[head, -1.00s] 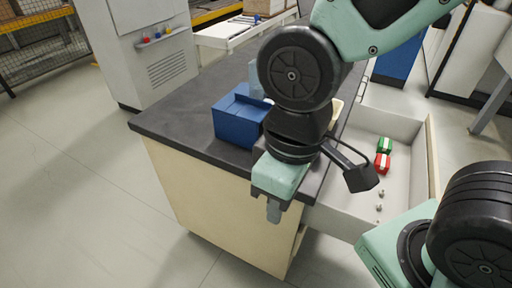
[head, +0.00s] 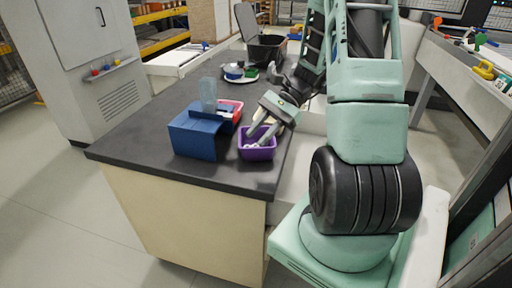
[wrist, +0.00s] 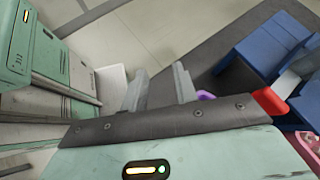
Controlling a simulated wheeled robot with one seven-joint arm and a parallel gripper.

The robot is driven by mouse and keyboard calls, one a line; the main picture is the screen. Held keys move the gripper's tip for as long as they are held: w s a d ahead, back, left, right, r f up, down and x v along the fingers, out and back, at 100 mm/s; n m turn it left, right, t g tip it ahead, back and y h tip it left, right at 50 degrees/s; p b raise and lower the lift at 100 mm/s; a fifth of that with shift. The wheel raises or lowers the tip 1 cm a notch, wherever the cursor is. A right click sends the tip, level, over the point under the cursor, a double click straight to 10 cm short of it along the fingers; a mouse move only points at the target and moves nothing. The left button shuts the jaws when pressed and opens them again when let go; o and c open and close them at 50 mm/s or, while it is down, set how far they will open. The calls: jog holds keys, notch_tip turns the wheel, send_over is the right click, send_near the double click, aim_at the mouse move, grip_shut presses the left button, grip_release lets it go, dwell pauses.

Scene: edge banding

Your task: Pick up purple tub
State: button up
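The purple tub (head: 257,143) stands on the dark counter near its right edge, with small whitish pieces inside. My gripper (head: 262,128) reaches down at a tilt from the upper right, its fingers at the tub's top. In the wrist view my gripper (wrist: 160,88) is open, with a gap between its two fingers and nothing seen held there. Only a sliver of the purple tub (wrist: 206,95) shows there, just right of the right finger; the gripper body hides the rest. I cannot tell whether a finger touches the tub.
A blue box (head: 196,135) stands left of the tub, with a clear upright piece (head: 208,95) and a red tray (head: 232,108) beside it. A plate (head: 240,76) and a black bin (head: 268,47) are farther back. The counter's front left is clear.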

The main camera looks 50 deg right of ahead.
jog(key=s+d+f+m+t+h, duration=0.1)
jog(key=s+d+m+t, duration=0.3)
jog(key=d, duration=0.3)
jog(key=s+d+f+m+t+h, duration=0.1)
jog(key=s+d+f+m+t, duration=0.2)
jog(key=d, duration=0.5)
jog(key=m+p, duration=0.1)
jog(key=m, duration=0.1)
send_near(260, 148)
jog(key=shift+t, duration=0.3)
jog(key=x, duration=0.4)
jog(key=shift+w+d+f, duration=0.1)
jog(key=shift+w+f, duration=0.25)
jog(key=shift+f, duration=0.1)
jog(key=shift+s+a+p+x, duration=0.1)
jog(key=shift+p+x, duration=0.3)
jog(key=shift+x, duration=0.95)
jog(key=shift+s+a+p+x, duration=0.1)
jog(key=shift+p+x, duration=0.25)
jog(key=shift+x, duration=1.05)
jog(key=shift+f, duration=0.1)
grip_shut()
